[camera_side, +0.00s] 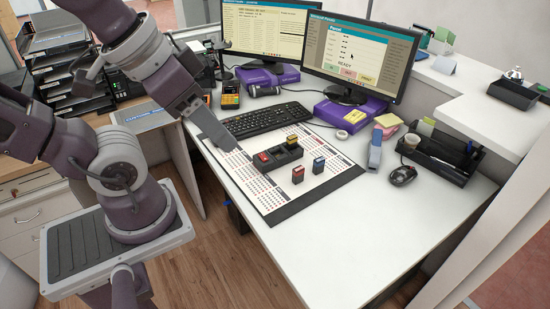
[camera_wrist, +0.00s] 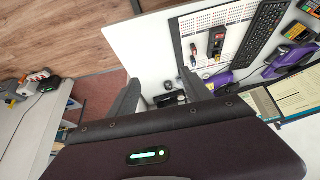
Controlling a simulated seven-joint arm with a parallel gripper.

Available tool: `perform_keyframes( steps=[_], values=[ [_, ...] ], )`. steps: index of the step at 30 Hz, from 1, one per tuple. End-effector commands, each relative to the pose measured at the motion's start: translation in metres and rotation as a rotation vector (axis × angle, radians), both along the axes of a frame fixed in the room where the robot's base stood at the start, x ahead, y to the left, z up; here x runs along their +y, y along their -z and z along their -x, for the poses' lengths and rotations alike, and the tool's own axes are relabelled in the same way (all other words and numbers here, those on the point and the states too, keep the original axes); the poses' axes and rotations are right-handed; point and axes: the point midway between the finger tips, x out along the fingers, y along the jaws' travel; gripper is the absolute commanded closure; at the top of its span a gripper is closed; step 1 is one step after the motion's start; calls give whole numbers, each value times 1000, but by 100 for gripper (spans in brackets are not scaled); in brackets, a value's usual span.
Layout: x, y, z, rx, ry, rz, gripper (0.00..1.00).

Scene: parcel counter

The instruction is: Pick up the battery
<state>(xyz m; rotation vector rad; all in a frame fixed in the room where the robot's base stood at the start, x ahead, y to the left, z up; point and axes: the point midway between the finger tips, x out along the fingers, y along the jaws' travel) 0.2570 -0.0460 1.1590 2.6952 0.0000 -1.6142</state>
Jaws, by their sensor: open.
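Several small coloured blocks that look like batteries are on the printed mat (camera_side: 325,190). A red one (camera_side: 298,174) and a blue one (camera_side: 319,165) stand on the mat's right part. Another red one (camera_side: 262,157) and a yellow one (camera_side: 292,140) sit in a black slotted holder (camera_side: 279,156). I cannot tell which one is the task's battery. The holder also shows in the wrist view (camera_wrist: 217,43), with small blocks beside it. My gripper (camera_side: 230,147) is open and empty, above the mat's left part, left of the holder; its fingers show in the wrist view (camera_wrist: 160,85).
A keyboard (camera_side: 266,120) lies behind the mat. Two monitors (camera_side: 360,58) stand on purple boxes at the back. A blue-grey upright item (camera_side: 375,150), a mouse (camera_side: 402,175) and a black organiser (camera_side: 440,153) are at right. The desk's front right is clear.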

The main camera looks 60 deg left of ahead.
Motion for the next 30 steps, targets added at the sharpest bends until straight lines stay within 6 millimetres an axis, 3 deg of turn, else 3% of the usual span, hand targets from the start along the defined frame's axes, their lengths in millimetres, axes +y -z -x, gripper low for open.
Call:
perform_keyframes(
  steps=[7, 10, 11, 14, 17, 20, 23, 24, 27, 30],
  values=[
    [0, 0, 0, 1, 0, 1, 42],
    [-1, -7, -14, 28, -44, 51, 42],
    [-2, -11, -24, 46, -75, 86, 42],
    [2, -25, -77, 134, -247, 236, 42],
    [19, -22, -147, 224, -476, 377, 42],
    [47, 4, -219, 300, -724, 472, 42],
    [83, 53, -285, 349, -970, 513, 42],
    [97, 78, -307, 362, -1062, 515, 42],
    [132, 150, -351, 377, -1260, 491, 42],
    [156, 221, -374, 382, -1399, 446, 42]
  ],
)
